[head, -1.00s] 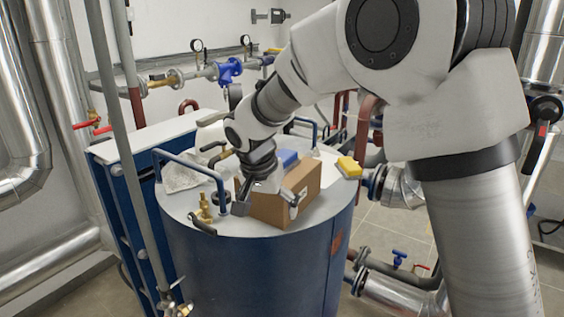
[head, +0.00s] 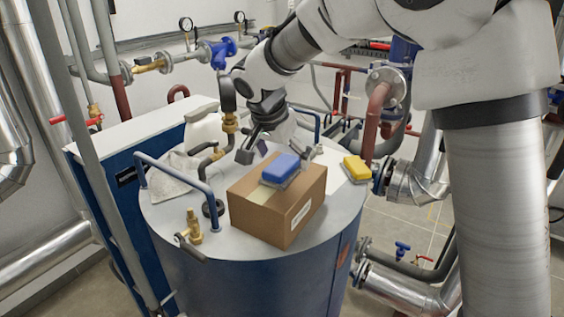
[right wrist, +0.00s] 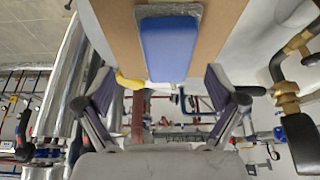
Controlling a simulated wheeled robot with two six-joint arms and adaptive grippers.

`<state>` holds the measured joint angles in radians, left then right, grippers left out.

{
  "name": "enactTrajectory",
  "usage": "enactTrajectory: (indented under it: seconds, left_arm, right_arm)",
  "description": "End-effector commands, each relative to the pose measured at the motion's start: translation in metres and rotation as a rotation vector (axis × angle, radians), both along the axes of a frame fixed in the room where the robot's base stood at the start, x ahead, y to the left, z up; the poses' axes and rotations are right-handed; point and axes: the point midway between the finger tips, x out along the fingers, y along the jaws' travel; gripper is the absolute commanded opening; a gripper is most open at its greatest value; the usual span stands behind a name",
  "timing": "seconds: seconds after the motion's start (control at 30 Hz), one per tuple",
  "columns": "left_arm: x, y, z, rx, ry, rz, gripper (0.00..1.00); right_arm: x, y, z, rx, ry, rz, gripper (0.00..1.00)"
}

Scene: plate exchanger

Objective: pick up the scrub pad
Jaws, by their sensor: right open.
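A blue scrub pad (head: 281,168) with a grey underside lies flat on top of a cardboard box (head: 262,208). My right gripper (head: 281,152) is open and empty, just behind the pad from the head camera's side, with its fingers spread. In the right wrist view the blue pad (right wrist: 168,48) shows beyond the open fingers of the gripper (right wrist: 162,88), roughly centred between them and not touched. A yellow pad (head: 356,168) with a grey underside lies on the tank top at right. My left gripper is not in view.
The box stands on the round blue tank's light top (head: 170,215). A blue handrail (head: 177,166), brass valve (head: 193,226), crumpled cloth (head: 172,178) and white jug (head: 203,130) stand around it. Pipes run behind and to the right.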

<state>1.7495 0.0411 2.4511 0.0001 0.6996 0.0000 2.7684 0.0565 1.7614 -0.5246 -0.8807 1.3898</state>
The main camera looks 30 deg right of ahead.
Motion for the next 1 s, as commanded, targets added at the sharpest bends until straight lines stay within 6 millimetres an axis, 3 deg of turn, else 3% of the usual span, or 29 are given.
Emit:
enactTrajectory:
  seconds: [0.03,0.13,0.33,0.37,0.53,1.0]
  left_arm:
    - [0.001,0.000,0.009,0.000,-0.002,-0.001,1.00]
    - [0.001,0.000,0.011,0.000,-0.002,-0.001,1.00]
    - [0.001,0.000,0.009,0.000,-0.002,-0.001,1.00]
    - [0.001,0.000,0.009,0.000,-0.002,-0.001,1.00]
    - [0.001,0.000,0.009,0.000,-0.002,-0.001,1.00]
    - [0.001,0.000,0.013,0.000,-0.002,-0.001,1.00]
  right_arm:
    - [0.002,-0.004,-0.005,0.002,0.006,0.000,0.94]
    - [0.004,-0.008,-0.018,0.001,0.005,0.001,0.94]
    - [0.005,-0.008,-0.022,0.001,0.000,0.000,0.94]
    - [0.005,-0.008,-0.022,0.001,0.000,0.000,0.90]
    - [0.005,-0.008,-0.022,0.000,0.002,0.001,0.30]
    - [0.005,-0.007,-0.018,0.002,0.003,0.002,0.29]
